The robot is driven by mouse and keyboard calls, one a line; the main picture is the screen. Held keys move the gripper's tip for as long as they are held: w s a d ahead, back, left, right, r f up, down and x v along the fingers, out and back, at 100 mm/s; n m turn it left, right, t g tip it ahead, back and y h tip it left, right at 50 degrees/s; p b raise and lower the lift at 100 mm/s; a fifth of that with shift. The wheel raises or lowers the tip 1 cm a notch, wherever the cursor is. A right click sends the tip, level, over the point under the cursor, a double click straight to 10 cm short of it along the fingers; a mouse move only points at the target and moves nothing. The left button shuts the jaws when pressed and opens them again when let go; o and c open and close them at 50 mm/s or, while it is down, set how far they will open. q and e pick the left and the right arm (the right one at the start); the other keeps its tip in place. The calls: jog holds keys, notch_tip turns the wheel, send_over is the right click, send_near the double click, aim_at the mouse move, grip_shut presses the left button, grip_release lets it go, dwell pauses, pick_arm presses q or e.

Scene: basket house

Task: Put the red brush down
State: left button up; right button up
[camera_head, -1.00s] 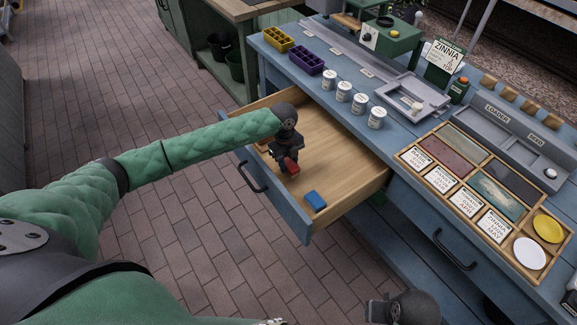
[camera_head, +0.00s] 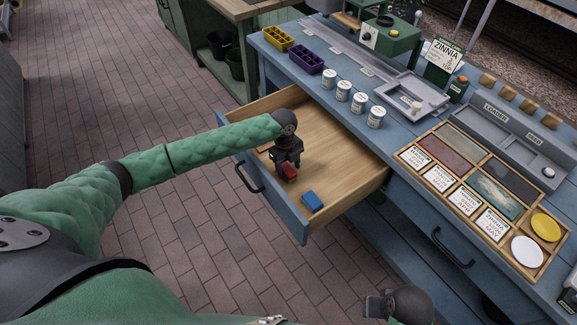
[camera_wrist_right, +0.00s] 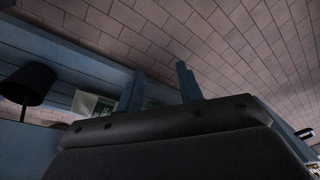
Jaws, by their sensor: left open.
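The red brush (camera_head: 288,173) is a small red block low in the open drawer (camera_head: 345,178), in the head view. My left gripper (camera_head: 288,166) reaches down into the drawer from above, directly over the brush. Its jaws are open, with the red brush at the fingertips; whether they touch it cannot be told. The brush's underside is partly hidden by the fingers. My right gripper (camera_wrist_right: 160,88) shows two upright fingers spread apart in the right wrist view, with nothing between them.
A blue block (camera_head: 312,201) lies in the drawer's front corner. White tins (camera_head: 343,91), a yellow tray (camera_head: 279,39) and a purple tray (camera_head: 308,63) stand on the blue bench. A wooden seed-packet tray (camera_head: 408,167) is at right. The drawer's right part is bare.

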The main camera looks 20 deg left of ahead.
aim_at(288, 165)
pick_arm(q)
jog(key=shift+s+f, duration=0.1)
jog(key=shift+f, duration=0.1)
jog(key=shift+r, duration=0.5)
jog(key=r, duration=0.3)
jog(key=shift+w+a+b, duration=0.2)
jog(key=shift+w+b, duration=0.1)
jog(key=shift+b, duration=0.1)
notch_tip(288, 165, up, 9)
jog(key=b, duration=0.1)
jog(key=shift+w+a+f, duration=0.2)
jog(key=shift+w+a, duration=0.2)
jog(key=shift+a, duration=0.05)
pick_arm(e)
jog(key=shift+a+r+y, duration=0.25)
jog(key=shift+a+y, duration=0.05)
jog(key=shift+a, duration=0.5)
jog(key=shift+d, duration=0.15)
